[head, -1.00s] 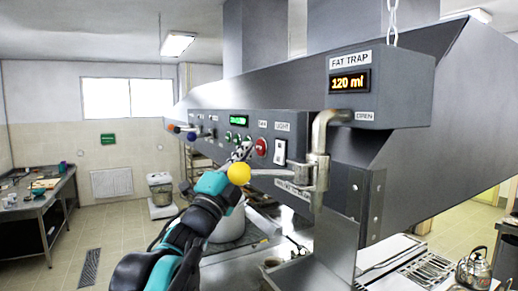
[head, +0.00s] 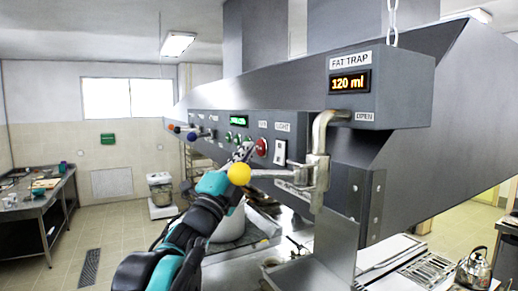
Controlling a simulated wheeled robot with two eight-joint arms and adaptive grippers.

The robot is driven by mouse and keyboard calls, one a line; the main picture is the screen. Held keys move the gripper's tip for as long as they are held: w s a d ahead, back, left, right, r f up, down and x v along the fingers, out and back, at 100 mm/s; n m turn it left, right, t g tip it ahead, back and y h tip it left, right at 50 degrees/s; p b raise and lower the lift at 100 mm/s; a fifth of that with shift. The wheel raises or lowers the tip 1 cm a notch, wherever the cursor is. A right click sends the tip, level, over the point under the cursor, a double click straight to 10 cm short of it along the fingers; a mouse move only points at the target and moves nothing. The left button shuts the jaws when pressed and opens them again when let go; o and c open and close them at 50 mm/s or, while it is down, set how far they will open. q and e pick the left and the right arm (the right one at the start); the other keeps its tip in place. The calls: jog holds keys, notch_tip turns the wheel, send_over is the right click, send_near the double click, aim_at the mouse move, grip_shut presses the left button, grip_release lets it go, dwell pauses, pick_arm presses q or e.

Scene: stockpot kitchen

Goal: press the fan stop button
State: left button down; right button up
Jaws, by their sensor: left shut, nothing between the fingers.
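A round red button (head: 261,147) sits on the grey hood's control panel, under a small label too blurred to read. I take it to be the fan stop button. My left gripper (head: 245,150) is shut and empty, just left of the red button in the head view. Its fingertips appear close to the panel face; I cannot tell whether they touch it or the button. My right gripper is not in view.
A yellow lever knob (head: 239,174) overlaps my left gripper, with a metal pipe valve (head: 314,172) to its right. A light switch (head: 280,152) is right of the red button. Green buttons (head: 229,136) are to the left. A kettle (head: 474,268) stands at lower right.

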pick_arm(q)
jog(key=shift+w+d, duration=0.15)
jog(key=shift+d, duration=0.15)
jog(key=shift+w+d, duration=0.15)
jog(key=shift+d, duration=0.2)
dwell(0.7)
dwell(0.3)
jog(key=shift+s+a, duration=0.4)
jog(key=shift+a, duration=0.35)
jog(key=a, duration=0.1)
jog(key=s+a, duration=0.1)
jog(key=a, duration=0.2)
jog(key=shift+s+a, duration=0.3)
jog(key=shift+s, duration=0.1)
